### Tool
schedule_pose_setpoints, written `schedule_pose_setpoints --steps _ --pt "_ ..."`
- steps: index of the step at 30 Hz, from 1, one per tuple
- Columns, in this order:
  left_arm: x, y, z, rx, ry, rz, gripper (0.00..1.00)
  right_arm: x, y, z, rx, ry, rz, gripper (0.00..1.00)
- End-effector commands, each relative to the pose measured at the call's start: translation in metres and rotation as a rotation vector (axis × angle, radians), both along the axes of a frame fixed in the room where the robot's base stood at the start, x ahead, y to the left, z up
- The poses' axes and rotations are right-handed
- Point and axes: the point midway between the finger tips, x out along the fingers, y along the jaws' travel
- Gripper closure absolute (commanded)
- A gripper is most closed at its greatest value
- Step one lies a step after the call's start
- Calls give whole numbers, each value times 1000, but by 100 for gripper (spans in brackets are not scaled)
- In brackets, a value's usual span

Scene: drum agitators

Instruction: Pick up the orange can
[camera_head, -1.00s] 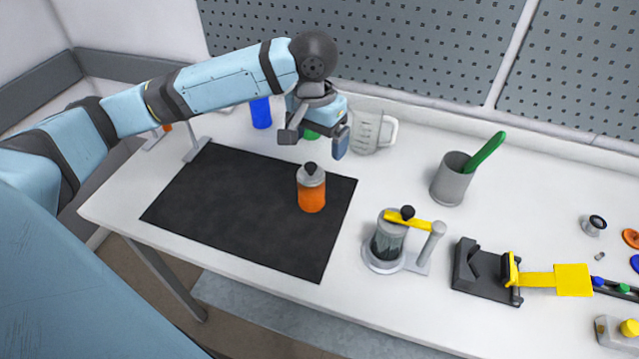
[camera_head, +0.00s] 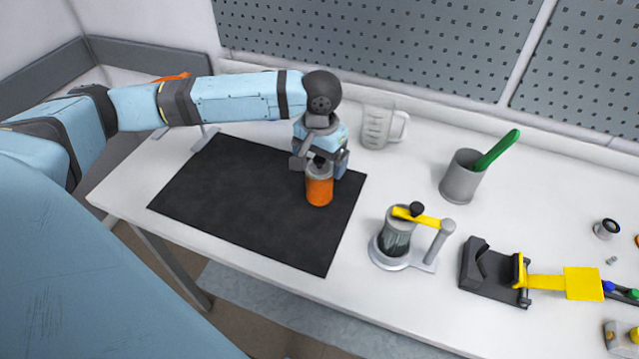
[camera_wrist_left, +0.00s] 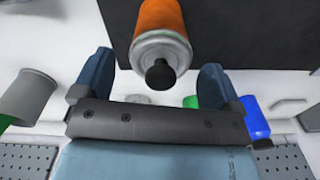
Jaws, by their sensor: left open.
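The orange can (camera_head: 319,190) stands upright near the right side of the black mat (camera_head: 240,200). It has a grey top and a dark knob. My left gripper (camera_head: 321,160) is at the can's top, behind it in the head view, with its fingers apart. In the left wrist view the orange can (camera_wrist_left: 160,40) shows just beyond and between the two open blue fingertips (camera_wrist_left: 155,75), with its black knob toward the gripper. I cannot tell whether a finger touches it. My right gripper is not in view.
A clear measuring jug (camera_head: 382,127) stands behind the mat. A grey cup (camera_head: 463,178) with a green handle stands to the right. A jar in a stand (camera_head: 394,238) with a yellow lever is right of the mat, with a black and yellow fixture (camera_head: 495,272) further right.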

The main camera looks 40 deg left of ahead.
Motion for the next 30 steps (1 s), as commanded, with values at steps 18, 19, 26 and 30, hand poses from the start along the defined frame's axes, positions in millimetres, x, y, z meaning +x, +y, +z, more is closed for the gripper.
schedule_pose_setpoints --steps 18,19,26,30 --pt "0 0 -24 0 0 -1 48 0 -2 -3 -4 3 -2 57" --pt "0 0 -24 0 0 -1 55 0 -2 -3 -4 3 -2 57" --pt "0 0 -23 0 0 0 80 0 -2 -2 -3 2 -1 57" --pt "0 0 -22 0 -1 0 80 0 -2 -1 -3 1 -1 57"
